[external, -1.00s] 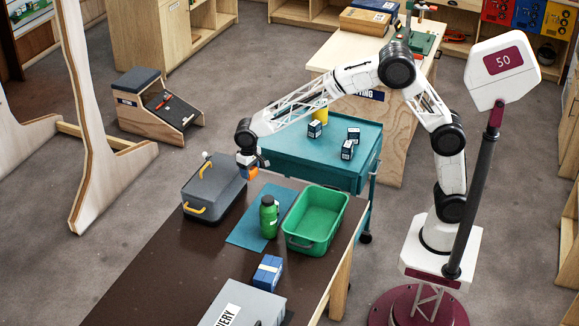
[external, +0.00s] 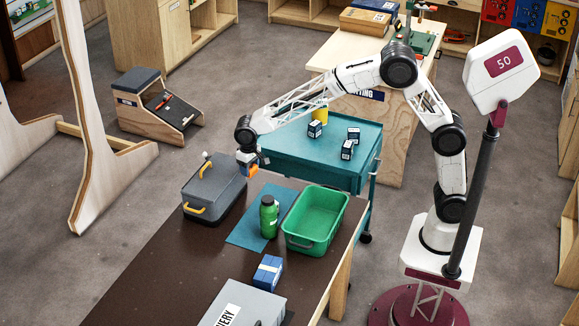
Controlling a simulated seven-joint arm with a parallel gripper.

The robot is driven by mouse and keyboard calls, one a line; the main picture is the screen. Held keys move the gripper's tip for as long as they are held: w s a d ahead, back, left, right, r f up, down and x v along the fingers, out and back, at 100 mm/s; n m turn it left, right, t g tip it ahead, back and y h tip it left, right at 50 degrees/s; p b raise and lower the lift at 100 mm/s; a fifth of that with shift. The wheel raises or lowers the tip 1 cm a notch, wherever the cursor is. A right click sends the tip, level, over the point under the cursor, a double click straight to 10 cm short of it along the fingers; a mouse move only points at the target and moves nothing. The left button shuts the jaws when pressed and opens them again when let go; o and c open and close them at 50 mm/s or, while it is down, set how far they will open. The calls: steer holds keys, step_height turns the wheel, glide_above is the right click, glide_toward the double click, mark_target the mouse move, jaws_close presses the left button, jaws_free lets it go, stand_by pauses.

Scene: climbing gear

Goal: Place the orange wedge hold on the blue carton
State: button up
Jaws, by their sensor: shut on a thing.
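The orange wedge hold (external: 253,171) is in the jaws of my gripper (external: 250,166), above the far end of the dark table, just right of the grey case. My gripper is shut on it, and it looks clear of the table, though the small view makes the gap hard to judge. The blue carton (external: 268,270) stands on the same table nearer the camera, with a pale band on it. My gripper is well away from the carton, toward the far end. The carton's top looks bare.
A green bottle (external: 269,216) stands upright on a blue mat (external: 245,236) between my gripper and the carton. A green bin (external: 314,218) is to its right, a grey case (external: 213,187) to its left. A grey box (external: 242,305) sits beside the carton. A teal cart (external: 290,157) stands behind.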

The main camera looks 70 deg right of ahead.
step_height(320, 180, up, 5)
steer(key=shift+r, duration=0.15)
steer(key=shift+n, duration=0.5)
steer(key=s+a, duration=0.6)
steer(key=s, duration=0.1)
steer(key=s+a, duration=0.7)
steer(key=shift+s+a+r, duration=0.1)
steer(key=shift+s+r, duration=0.05)
steer(key=s+a+n, duration=0.1)
steer(key=s+a, duration=0.4)
steer(key=s, duration=0.5)
steer(key=s+a, duration=0.4)
steer(key=s, duration=0.6)
step_height(320, 180, down, 12)
steer(key=s, duration=0.1)
steer(key=shift+a, duration=0.2)
steer(key=shift+r, duration=0.1)
glide_above(269, 268)
steer(key=shift+f, duration=0.7)
